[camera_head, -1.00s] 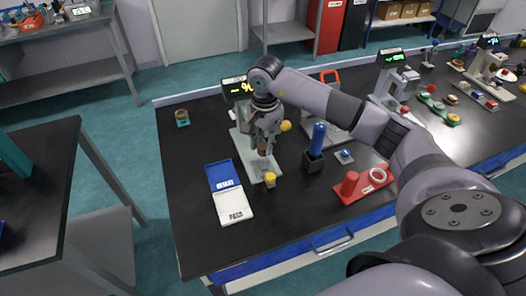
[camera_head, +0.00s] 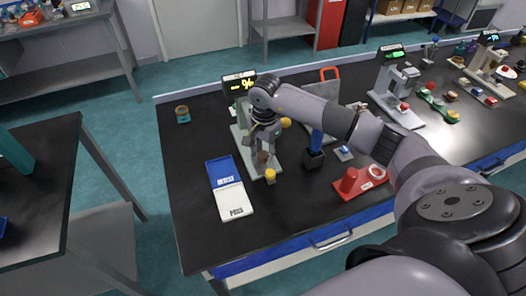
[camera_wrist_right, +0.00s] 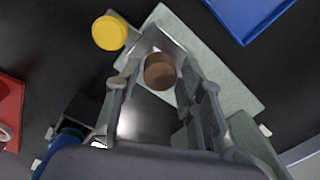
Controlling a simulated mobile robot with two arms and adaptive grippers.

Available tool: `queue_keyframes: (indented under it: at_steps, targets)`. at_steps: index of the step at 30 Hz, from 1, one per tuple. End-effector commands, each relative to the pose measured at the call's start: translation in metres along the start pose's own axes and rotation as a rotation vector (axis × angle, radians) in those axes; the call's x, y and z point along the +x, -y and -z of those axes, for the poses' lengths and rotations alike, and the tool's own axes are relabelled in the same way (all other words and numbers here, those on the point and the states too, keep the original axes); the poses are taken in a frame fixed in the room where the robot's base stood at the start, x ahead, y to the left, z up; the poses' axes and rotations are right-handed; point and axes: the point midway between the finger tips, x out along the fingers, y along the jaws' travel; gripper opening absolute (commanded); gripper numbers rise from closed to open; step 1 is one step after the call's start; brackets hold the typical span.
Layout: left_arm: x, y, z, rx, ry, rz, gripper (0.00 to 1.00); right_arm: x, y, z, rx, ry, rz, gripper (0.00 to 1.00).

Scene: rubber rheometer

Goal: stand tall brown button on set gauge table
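The tall brown button (camera_head: 262,157) is upright between the fingers of my right gripper (camera_head: 266,154), low over the gauge's pale green base (camera_head: 240,142). In the right wrist view the button (camera_wrist_right: 160,72) shows between the two fingers, with a gap visible beside it, so the gripper looks open around it. The button appears to stand on the small metal gauge table (camera_wrist_right: 148,42), though its contact is hidden. The gauge display (camera_head: 240,84) is lit behind my wrist. My left gripper is out of view.
A yellow button (camera_head: 270,175) stands at the base's front corner. The blue-and-white PASS tray (camera_head: 233,201) lies to the left. A black holder with a blue handle (camera_head: 316,140) and a red tray (camera_head: 362,186) are to the right. A brown-and-teal piece (camera_head: 182,114) stands at back left.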

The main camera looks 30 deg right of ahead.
Motion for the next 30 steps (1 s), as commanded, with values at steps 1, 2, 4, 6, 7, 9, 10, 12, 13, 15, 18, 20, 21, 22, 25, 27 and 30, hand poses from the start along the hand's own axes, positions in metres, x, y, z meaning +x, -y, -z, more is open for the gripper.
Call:
queue_keyframes:
  at_steps: [1, 2, 4, 6, 7, 9, 10, 12, 13, 15, 18, 20, 21, 22, 25, 27, 30]
  targets:
    - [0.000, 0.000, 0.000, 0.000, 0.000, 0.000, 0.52, 0.000, 0.000, 0.000, 0.000, 0.000, 0.000, 0.41]
    - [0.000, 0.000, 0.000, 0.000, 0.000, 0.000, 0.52, 0.000, 0.000, 0.000, 0.000, 0.000, 0.000, 0.43]
    - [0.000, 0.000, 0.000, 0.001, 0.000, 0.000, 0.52, 0.000, 0.000, 0.000, 0.000, 0.000, 0.000, 0.47]
    - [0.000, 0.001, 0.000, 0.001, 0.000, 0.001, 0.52, 0.000, 0.000, 0.000, 0.000, 0.000, -0.001, 0.47]
    - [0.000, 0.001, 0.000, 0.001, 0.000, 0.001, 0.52, 0.000, 0.000, 0.000, 0.000, 0.000, -0.001, 0.47]
    - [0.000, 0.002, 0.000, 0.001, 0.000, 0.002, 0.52, 0.000, 0.000, 0.000, 0.000, 0.000, -0.001, 0.47]
    - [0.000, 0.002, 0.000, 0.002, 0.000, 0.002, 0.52, 0.000, 0.000, 0.000, 0.000, 0.000, -0.001, 0.47]
    - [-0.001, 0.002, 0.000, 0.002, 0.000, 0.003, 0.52, -0.001, 0.000, 0.000, 0.000, 0.000, -0.001, 0.47]
    - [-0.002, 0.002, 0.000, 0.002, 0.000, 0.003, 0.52, -0.002, 0.000, 0.000, 0.000, 0.000, -0.001, 0.47]
    - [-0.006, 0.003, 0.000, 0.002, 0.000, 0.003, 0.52, -0.005, 0.000, 0.000, 0.000, 0.001, -0.001, 0.47]
    - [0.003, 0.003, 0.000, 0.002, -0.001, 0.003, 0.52, -0.015, 0.001, 0.001, 0.000, -0.001, 0.004, 0.47]
    - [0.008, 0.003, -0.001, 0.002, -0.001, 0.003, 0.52, -0.026, 0.001, 0.001, -0.001, -0.003, 0.005, 0.47]
    - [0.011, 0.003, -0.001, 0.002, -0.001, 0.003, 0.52, -0.035, 0.002, 0.001, -0.001, -0.002, 0.006, 0.47]
    - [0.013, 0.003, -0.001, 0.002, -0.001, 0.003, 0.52, -0.042, 0.002, 0.001, 0.000, -0.003, 0.007, 0.47]
    - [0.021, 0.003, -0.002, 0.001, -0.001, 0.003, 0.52, -0.065, 0.002, 0.001, -0.001, -0.002, 0.006, 0.47]
    - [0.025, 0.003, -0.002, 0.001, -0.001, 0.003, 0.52, -0.080, 0.001, 0.001, 0.000, -0.002, 0.006, 0.47]
    - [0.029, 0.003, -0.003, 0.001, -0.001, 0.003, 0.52, -0.098, 0.001, 0.001, 0.000, -0.001, 0.004, 0.47]
